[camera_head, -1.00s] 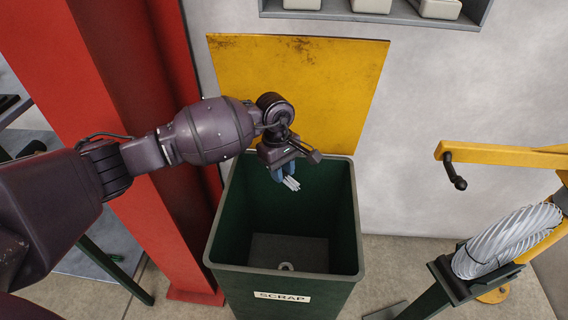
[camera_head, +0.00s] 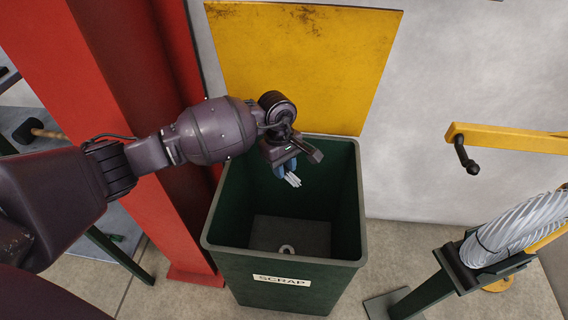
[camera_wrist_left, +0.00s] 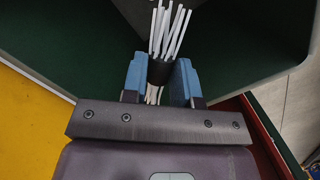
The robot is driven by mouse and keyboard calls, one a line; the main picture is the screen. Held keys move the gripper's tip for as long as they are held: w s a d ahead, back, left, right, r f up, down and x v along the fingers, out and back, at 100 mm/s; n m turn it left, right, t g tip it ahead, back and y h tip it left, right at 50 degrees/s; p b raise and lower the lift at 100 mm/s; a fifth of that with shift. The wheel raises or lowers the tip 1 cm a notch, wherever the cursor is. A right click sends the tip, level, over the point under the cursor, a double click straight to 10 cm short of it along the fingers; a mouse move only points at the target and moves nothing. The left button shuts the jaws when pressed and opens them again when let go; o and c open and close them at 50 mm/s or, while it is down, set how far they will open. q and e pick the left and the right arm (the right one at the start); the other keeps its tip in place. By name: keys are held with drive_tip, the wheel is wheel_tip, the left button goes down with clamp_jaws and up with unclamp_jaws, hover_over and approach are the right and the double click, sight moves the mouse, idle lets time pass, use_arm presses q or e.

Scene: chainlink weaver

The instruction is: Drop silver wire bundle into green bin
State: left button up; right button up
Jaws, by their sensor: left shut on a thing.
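The silver wire bundle (camera_head: 292,180) is a small bunch of thin pale rods. In the left wrist view the bundle (camera_wrist_left: 168,32) has a dark band around it and sits between two blue fingers. My left gripper (camera_head: 285,168) is shut on it, over the back part of the green bin's opening. The green bin (camera_head: 348,264) is dark green, open at the top and labelled SCRAP. A small pale ring lies on its floor. My right gripper is in neither view.
A yellow panel (camera_head: 305,65) stands on the wall behind the bin. A red column (camera_head: 125,120) is close on the left. A stand with a large wire coil (camera_head: 515,228) and a yellow crank arm (camera_head: 505,138) are at the right.

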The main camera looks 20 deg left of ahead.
use_arm(q)
drive_tip(key=o, duration=0.8)
drive_tip(key=shift+o, duration=1.1)
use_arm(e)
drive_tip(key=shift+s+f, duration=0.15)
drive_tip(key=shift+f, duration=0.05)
use_arm(q)
drive_tip(key=r, duration=0.1)
drive_tip(key=r+p, duration=0.1)
drive_tip(key=r, duration=0.2)
drive_tip(key=shift+w+a+r, duration=0.3)
drive_tip(key=shift+r, duration=0.1)
drive_tip(key=shift+w+a+r+p, duration=0.15)
drive_tip(key=shift+r+p, duration=0.4)
drive_tip(key=shift+r, duration=0.95)
drive_tip(key=shift+s+a+r+p, duration=0.1)
drive_tip(key=shift+a+r+p, duration=0.3)
drive_tip(key=shift+r, duration=1.05)
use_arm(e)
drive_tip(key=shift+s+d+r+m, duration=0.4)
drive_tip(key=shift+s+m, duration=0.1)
use_arm(q)
drive_tip(key=shift+d, duration=0.15)
